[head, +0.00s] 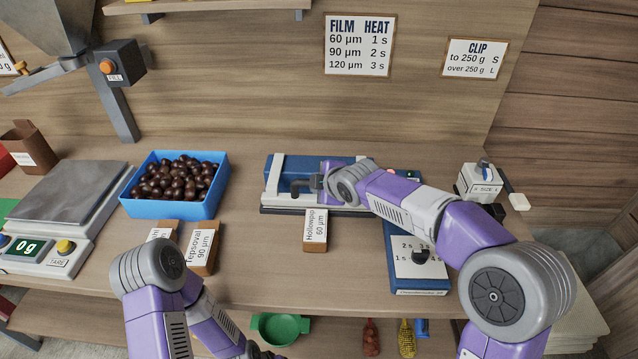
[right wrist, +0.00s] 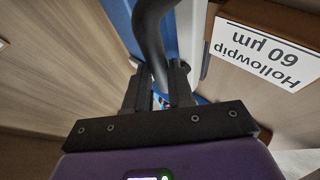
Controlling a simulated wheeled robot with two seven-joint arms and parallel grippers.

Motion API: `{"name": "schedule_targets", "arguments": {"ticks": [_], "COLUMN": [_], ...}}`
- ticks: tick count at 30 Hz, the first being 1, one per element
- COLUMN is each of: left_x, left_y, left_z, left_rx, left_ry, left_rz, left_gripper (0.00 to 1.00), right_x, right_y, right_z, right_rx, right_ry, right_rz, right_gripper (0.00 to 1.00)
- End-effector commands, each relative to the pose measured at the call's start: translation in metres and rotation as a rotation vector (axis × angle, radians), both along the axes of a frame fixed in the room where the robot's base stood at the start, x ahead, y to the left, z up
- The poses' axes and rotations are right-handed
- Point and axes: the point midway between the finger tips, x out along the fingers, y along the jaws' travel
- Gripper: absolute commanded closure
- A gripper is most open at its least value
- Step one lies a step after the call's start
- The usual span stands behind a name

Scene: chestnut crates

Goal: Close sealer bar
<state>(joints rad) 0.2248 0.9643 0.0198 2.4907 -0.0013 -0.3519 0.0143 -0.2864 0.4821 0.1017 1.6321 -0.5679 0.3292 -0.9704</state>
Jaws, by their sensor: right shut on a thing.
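The sealer (head: 280,163) is a long blue unit at the back middle of the bench, with a pale side arm and a dark strip along its front. Its dark curved handle (head: 298,186) shows left of my right gripper (head: 318,182). In the right wrist view my right gripper (right wrist: 160,88) is shut on this handle (right wrist: 152,22), which rises between the fingers. How far the sealer bar is tilted is hard to tell, as my right wrist and forearm cover the sealer's right part. My left arm bends down at the bottom left; its fingers do not show.
A brown bag labelled Hollowpip 60 µm (head: 315,231) stands at the sealer's front edge. Left are a blue crate of chestnuts (head: 165,209), two more labelled bags (head: 204,250) and a scale (head: 70,190). A blue timer box (head: 420,270) and a clip device (head: 480,182) are right.

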Motion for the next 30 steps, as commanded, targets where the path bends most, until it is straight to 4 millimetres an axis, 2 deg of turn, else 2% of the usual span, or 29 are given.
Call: {"name": "schedule_targets", "arguments": {"ticks": [1, 2, 3, 7, 17, 30], "left_x": [0.0, 0.0, 0.0, 0.0, 0.0, 0.0], "left_y": [0.0, 0.0, 0.0, 0.0, 0.0, 0.0], "left_z": [-0.001, -0.001, -0.001, -0.001, 0.0, 0.019], "left_rx": [0.0, 0.0, 0.0, 0.0, 0.0, 0.0], "left_ry": [0.0, 0.0, 0.0, 0.0, 0.0, 0.0], "left_rz": [0.0, 0.0, 0.0, 0.0, 0.0, 0.0], "left_gripper": [0.57, 0.57, 0.57, 0.57, 0.57, 0.57], "right_x": [-0.007, -0.007, -0.007, -0.007, -0.009, -0.049], "right_y": [-0.002, -0.002, -0.002, -0.002, -0.002, -0.025], "right_z": [-0.024, -0.024, -0.024, -0.024, -0.019, 0.029], "right_rx": [-0.019, -0.019, -0.019, -0.02, -0.021, -0.015], "right_ry": [0.057, 0.057, 0.057, 0.056, 0.051, 0.042], "right_rz": [-0.003, -0.003, -0.003, -0.002, 0.002, -0.001], "right_gripper": [1.0, 1.0, 0.72, 0.52, 0.52, 0.52]}}
